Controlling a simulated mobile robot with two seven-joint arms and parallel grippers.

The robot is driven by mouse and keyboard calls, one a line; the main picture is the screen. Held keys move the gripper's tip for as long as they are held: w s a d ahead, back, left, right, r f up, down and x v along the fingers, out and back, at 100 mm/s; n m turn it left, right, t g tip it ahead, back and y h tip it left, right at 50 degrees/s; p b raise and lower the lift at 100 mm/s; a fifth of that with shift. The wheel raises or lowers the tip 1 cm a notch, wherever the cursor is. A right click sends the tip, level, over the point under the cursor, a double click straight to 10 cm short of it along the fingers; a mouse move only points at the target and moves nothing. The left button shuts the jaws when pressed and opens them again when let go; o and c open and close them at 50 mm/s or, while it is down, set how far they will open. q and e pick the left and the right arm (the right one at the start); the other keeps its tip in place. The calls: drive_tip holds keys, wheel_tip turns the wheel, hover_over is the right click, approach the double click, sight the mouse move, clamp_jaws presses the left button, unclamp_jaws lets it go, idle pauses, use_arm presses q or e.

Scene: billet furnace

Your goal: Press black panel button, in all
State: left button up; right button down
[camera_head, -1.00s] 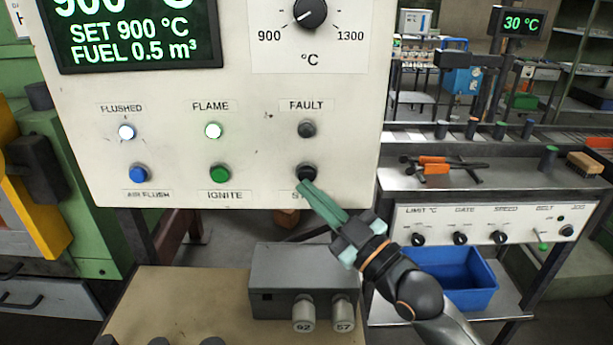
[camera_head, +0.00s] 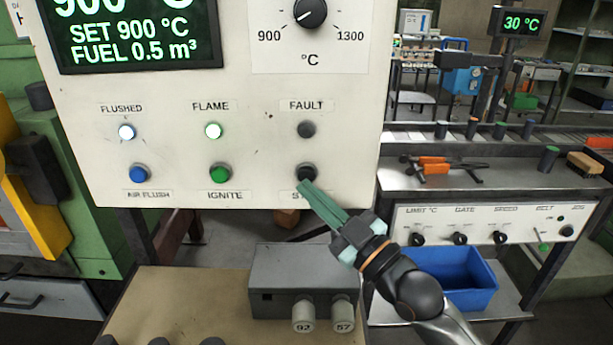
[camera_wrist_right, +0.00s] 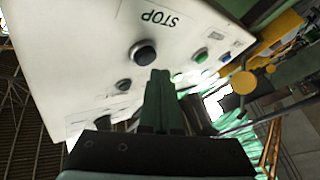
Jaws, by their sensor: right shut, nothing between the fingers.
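The black panel button (camera_head: 306,173) sits at the lower right of the white control panel (camera_head: 260,150), under the dark FAULT lamp (camera_head: 306,130). Its label, mostly hidden by my fingers in the head view, reads STOP in the wrist view, where the button (camera_wrist_right: 143,53) also shows. My right gripper (camera_head: 304,186) is shut and empty, its green fingertips at the button's lower edge in the head view. In the wrist view the fingertips (camera_wrist_right: 160,73) lie just beside the button; I cannot tell whether they touch it. My left gripper is not in view.
The blue AIR FLUSH button (camera_head: 139,173) and green IGNITE button (camera_head: 219,173) are left of the black one. The FLUSHED lamp (camera_head: 126,132) and FLAME lamp (camera_head: 214,130) are lit. A grey box (camera_head: 290,270) stands below the panel.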

idle(0.4)
drive_tip(key=shift+w, duration=0.45)
drive_tip(key=shift+w, duration=0.4)
idle(0.5)
drive_tip(key=shift+s, duration=0.15)
drive_tip(key=shift+s+p, duration=0.35)
drive_tip(key=shift+s, duration=0.3)
drive_tip(key=s+p, duration=0.2)
drive_tip(key=s, duration=0.3)
idle(0.5)
